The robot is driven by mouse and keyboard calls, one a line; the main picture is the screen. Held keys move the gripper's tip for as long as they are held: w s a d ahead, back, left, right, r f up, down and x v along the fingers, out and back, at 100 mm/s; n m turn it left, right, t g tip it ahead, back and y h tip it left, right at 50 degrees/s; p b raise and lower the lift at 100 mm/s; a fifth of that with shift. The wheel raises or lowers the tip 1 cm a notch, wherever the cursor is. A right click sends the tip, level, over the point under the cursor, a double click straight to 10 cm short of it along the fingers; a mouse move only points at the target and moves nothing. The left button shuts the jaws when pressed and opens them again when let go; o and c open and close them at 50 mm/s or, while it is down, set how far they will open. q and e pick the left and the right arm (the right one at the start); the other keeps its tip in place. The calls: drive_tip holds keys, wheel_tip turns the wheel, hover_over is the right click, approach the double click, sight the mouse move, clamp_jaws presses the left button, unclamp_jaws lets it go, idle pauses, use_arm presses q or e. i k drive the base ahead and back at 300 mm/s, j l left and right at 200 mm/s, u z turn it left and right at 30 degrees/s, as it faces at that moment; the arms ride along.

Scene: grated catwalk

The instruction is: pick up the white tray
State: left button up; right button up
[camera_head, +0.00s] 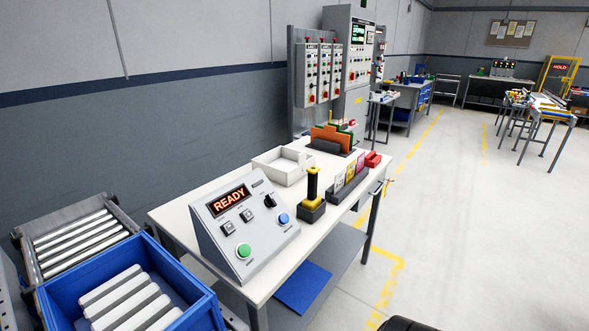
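The white tray (271,173) is a shallow open box on the white tabletop, near its back left edge. It stands behind the grey control box and appears empty, though its inside is only partly visible. Neither of my grippers can be made out in the head view. A dark rounded shape shows at the bottom edge, right of centre; I cannot tell what it is.
The table (185,222) also holds a sloped READY control box (245,228), a black-and-yellow post (312,190), a card holder (346,185), and an orange-green rack (333,138). A blue bin (190,318) and roller conveyor (75,240) stand left. Floor to the right is clear.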

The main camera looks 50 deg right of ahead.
sight(282, 164)
drive_tip(key=z, duration=1.55)
drive_tip(key=i+l+u, duration=0.1)
drive_tip(key=l+u, duration=0.3)
drive_tip(key=i+l+u, duration=0.1)
drive_tip(key=l+u, duration=0.3)
